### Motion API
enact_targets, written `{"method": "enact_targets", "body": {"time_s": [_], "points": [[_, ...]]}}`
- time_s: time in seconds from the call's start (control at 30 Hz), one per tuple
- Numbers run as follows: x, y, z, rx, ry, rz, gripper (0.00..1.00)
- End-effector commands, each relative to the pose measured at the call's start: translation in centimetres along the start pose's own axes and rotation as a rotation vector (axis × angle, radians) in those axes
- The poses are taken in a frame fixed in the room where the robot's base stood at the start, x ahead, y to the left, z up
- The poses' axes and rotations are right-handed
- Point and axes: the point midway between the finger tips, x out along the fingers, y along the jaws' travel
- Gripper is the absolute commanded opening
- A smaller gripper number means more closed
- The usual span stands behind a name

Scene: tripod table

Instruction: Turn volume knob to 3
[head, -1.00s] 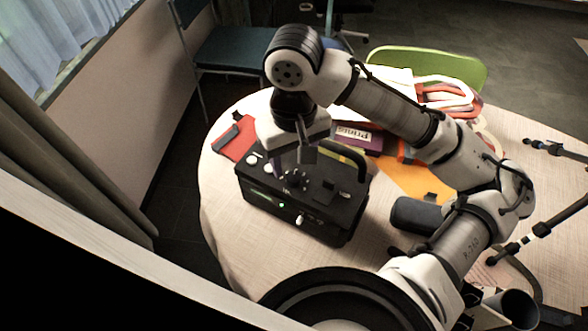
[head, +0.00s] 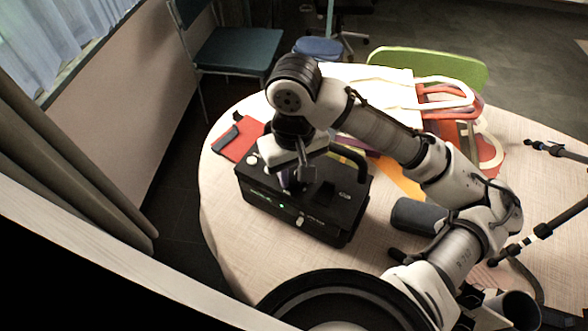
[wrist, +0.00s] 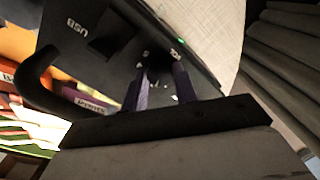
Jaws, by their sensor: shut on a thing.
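The black box (head: 325,228) with a carrying handle (head: 350,157) stands on the round table. A green light (head: 282,206) glows on its front, with a pale knob (head: 300,221) to the right. Another pale knob (head: 252,160) is at its back left corner. My gripper (head: 293,187) is down at the box's top, near the front edge. In the wrist view its two purple fingers (wrist: 160,88) reach the black panel (wrist: 115,50), close together on a small part, seemingly a knob. The knob's number and pointer cannot be read.
A red folder (head: 238,140) lies behind the box at left. A pale tote bag (head: 385,90) lies at the back and a dark cylinder (head: 415,215) to the right. Tripod legs (head: 545,230) stand at the right. The table left of the box is clear.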

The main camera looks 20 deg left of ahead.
Motion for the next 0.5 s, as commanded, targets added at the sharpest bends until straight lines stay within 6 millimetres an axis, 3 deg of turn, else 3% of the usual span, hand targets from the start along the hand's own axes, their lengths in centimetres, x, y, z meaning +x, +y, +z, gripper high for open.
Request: {"method": "enact_targets", "body": {"time_s": [0.27, 0.5], "points": [[-0.18, 0.01, -0.01, 0.034, 0.0, 0.0, 0.06], [-0.39, -0.02, 0.0, 0.166, 0.0, -0.001, 0.06]]}}
